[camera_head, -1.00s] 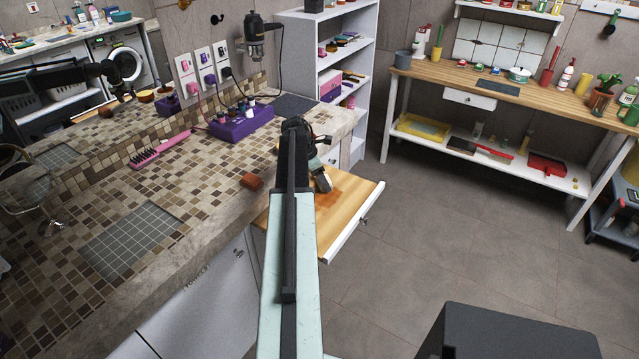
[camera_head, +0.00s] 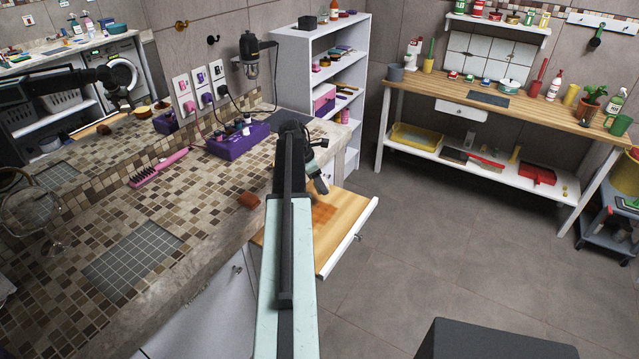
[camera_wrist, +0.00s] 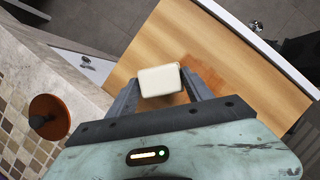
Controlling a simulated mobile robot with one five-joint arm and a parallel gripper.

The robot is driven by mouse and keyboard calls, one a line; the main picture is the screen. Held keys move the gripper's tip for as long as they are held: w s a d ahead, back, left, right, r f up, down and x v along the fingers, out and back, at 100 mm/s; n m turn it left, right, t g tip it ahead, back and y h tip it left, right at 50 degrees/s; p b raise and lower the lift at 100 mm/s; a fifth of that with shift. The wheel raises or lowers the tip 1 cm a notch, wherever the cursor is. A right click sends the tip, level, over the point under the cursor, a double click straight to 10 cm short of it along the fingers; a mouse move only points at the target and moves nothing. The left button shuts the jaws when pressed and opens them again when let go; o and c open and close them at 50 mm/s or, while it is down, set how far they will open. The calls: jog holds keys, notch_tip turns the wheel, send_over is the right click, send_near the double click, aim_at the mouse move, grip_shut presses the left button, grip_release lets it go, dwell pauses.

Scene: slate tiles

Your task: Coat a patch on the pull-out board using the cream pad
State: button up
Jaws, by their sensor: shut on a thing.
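The cream pad (camera_wrist: 159,80) is a small pale block held between the fingertips of my gripper (camera_wrist: 162,92) in the wrist view. My gripper (camera_head: 321,186) is over the far part of the pull-out board (camera_head: 345,228) in the head view, where the pad is hard to make out. The board is light wood with a white front edge and also fills the middle of the wrist view (camera_wrist: 190,42). A darker orange-brown patch (camera_head: 324,214) marks the board, and it shows right of the pad in the wrist view (camera_wrist: 222,82). I cannot tell whether the pad touches the board.
A brown object (camera_head: 249,200) lies on the tiled counter (camera_head: 190,215) near its edge, left of the board. A purple holder (camera_head: 238,141) and a pink brush (camera_head: 158,168) are farther back. Open floor (camera_head: 430,250) lies to the right, before a wooden workbench (camera_head: 510,106).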

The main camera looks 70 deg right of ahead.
jog(key=shift+r, duration=0.15)
jog(key=shift+r, duration=0.1)
notch_tip(320, 180, up, 3)
jog(key=p, duration=0.3)
